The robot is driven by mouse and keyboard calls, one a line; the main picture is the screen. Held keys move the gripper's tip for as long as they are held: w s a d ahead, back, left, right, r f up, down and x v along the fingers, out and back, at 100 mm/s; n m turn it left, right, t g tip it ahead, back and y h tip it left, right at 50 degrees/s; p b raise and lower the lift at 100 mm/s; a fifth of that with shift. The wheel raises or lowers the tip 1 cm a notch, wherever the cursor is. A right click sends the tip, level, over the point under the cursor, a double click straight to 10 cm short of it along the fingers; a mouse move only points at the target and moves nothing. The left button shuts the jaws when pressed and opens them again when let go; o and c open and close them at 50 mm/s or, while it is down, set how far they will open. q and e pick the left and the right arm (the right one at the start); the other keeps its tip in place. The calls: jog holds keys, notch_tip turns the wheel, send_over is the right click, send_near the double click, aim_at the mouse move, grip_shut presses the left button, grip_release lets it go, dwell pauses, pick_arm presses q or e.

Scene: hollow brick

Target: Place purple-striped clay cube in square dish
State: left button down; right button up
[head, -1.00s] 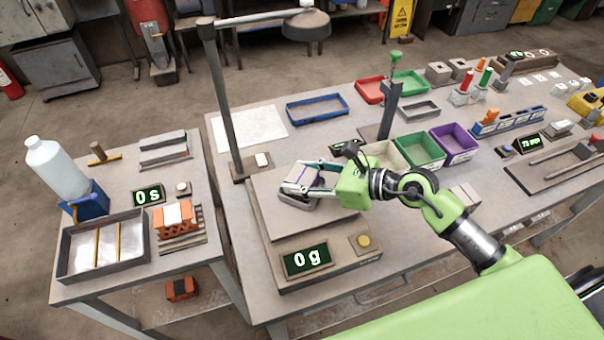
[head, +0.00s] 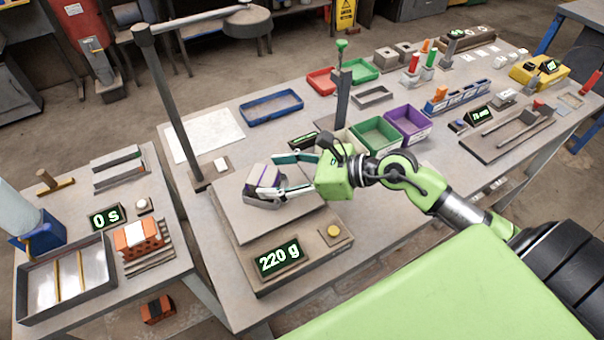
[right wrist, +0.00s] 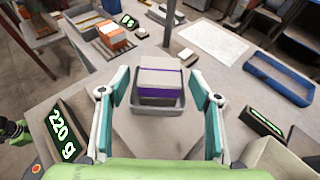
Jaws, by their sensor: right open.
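The pale grey clay cube (head: 259,177) with a purple stripe sits in the grey square dish (head: 264,201) on the scale's plate (head: 230,212). In the right wrist view the cube (right wrist: 160,77) stands upright inside the dish (right wrist: 157,108), its top above the rim. My right gripper (right wrist: 158,82) is open, with one finger on each side of the cube and dish. Gaps show between the fingers and the cube in that view. The same gripper (head: 274,174) reaches in from the right in the head view.
The scale display (head: 280,258) reads 220 g; a yellow button (head: 333,231) is beside it. A lamp post (head: 172,100) rises behind the scale. Green (head: 375,133) and purple (head: 408,122) bins stand behind my right arm. A blue tray (head: 271,106) lies farther back.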

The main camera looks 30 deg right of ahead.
jog(key=b+v, duration=0.2)
jog(key=v, duration=0.6)
jog(key=shift+s+d, duration=0.15)
jog(key=shift+s, duration=0.05)
dwell(0.3)
